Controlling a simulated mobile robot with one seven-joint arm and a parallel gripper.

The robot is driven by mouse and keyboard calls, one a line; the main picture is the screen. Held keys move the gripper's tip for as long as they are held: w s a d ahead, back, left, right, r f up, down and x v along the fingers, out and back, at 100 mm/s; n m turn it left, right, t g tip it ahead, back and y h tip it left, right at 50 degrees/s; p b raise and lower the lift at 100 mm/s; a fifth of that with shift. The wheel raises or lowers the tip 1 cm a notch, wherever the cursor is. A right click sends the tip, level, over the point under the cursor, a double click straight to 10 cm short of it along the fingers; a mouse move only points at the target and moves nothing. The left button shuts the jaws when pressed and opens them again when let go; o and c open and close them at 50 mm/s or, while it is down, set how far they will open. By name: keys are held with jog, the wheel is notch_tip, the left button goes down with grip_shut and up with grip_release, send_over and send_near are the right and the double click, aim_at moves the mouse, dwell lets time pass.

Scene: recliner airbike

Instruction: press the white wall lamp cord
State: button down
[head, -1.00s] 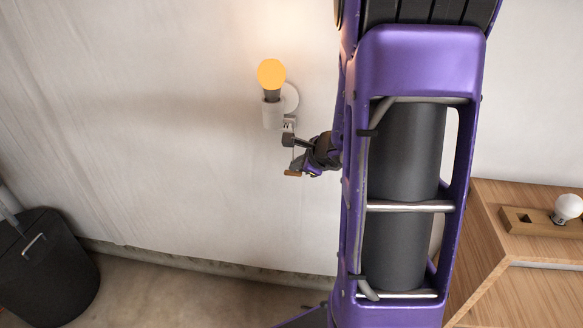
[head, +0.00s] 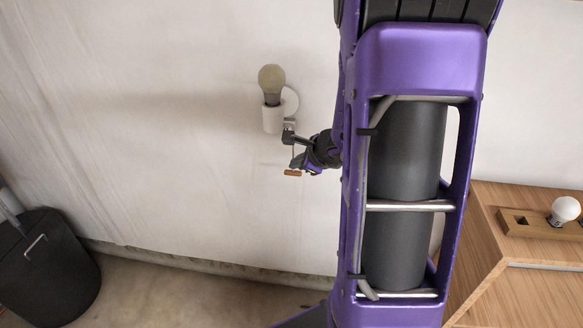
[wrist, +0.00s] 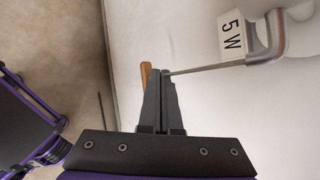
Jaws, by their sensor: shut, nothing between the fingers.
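The white wall lamp (head: 274,118) is on the wall, with an unlit bulb (head: 271,79) on top. Its thin cord (wrist: 205,68) runs from a metal arm (wrist: 280,42) to a small wooden pull (head: 292,173), which also shows in the wrist view (wrist: 145,74). My gripper (head: 297,161) is just below the lamp, by the cord's lower end. In the wrist view its fingertips (wrist: 160,72) are shut together, beside the wooden pull and at the end of the visible cord. I cannot tell whether they touch the cord.
A black bin (head: 40,270) stands at the lower left by the wall. A wooden cabinet (head: 500,285) is at the right, bearing a wooden holder (head: 520,224) with a white bulb (head: 564,209). The wall left of the lamp is clear.

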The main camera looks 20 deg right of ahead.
aim_at(297, 173)
jog(key=shift+r, duration=0.55)
notch_tip(297, 173, up, 6)
jog(key=p, duration=0.5)
dwell(0.3)
